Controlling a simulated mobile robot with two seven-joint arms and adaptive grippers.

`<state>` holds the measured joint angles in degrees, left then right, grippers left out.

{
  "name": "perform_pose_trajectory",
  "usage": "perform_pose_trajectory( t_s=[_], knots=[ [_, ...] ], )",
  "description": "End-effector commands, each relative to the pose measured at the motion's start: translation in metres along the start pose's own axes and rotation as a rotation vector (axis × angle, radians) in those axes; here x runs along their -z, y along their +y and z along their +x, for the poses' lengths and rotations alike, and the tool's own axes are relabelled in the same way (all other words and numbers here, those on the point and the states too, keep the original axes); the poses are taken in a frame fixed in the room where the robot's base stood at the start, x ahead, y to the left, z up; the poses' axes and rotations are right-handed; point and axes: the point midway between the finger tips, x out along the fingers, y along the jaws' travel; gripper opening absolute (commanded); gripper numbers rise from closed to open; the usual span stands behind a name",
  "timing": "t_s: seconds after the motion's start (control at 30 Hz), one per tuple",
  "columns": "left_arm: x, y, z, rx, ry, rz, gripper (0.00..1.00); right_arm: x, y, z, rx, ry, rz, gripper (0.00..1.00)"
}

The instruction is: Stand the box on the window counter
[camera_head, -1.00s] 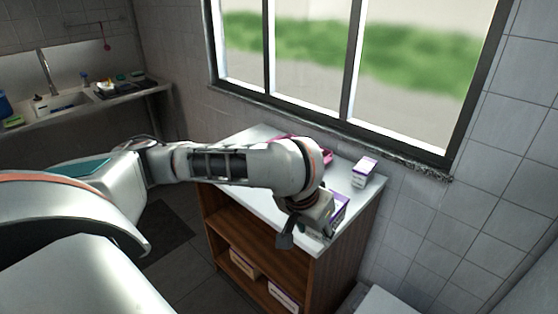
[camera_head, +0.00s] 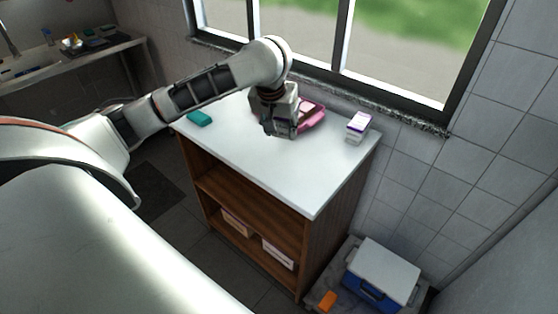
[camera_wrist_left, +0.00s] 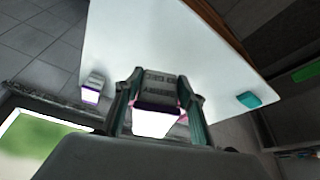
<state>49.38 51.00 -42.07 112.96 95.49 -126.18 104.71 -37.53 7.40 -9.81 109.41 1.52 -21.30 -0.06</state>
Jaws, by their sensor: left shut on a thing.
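My left gripper (camera_head: 279,133) is over the back part of the white-topped counter (camera_head: 262,168) under the window. In the left wrist view, the gripper (camera_wrist_left: 160,82) is shut on a box (camera_wrist_left: 158,94) with a printed grey face, a purple band and a bright white end. In the head view the gripper hides most of this box, and I cannot tell if it touches the counter. A similar white and purple box (camera_head: 357,128) stands on the counter to the right; it also shows in the left wrist view (camera_wrist_left: 92,90). My right gripper is out of view.
A pink tray (camera_head: 317,119) lies just behind and right of the gripper. A small teal item (camera_head: 199,118) is near the counter's left end. The counter's front is clear. A blue and white cooler (camera_head: 382,275) stands low at the right. The window sill (camera_head: 400,121) runs behind.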

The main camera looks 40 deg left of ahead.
Motion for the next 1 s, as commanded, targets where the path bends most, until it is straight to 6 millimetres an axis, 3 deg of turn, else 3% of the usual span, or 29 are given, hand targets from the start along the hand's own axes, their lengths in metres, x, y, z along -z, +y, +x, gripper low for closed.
perform_pose_trajectory(
  t_s=[0.33, 0.8, 1.0],
  knots=[
    [-0.031, 0.0, 0.073, 0.0, -0.002, -0.002, 0.09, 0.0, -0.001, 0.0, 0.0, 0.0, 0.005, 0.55],
    [-0.051, 0.0, 0.122, 0.001, -0.001, -0.001, 0.09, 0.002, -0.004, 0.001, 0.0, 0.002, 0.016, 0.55],
    [-0.053, 0.0, 0.13, 0.0, 0.003, 0.0, 0.09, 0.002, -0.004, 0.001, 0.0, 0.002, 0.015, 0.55]
  ],
)
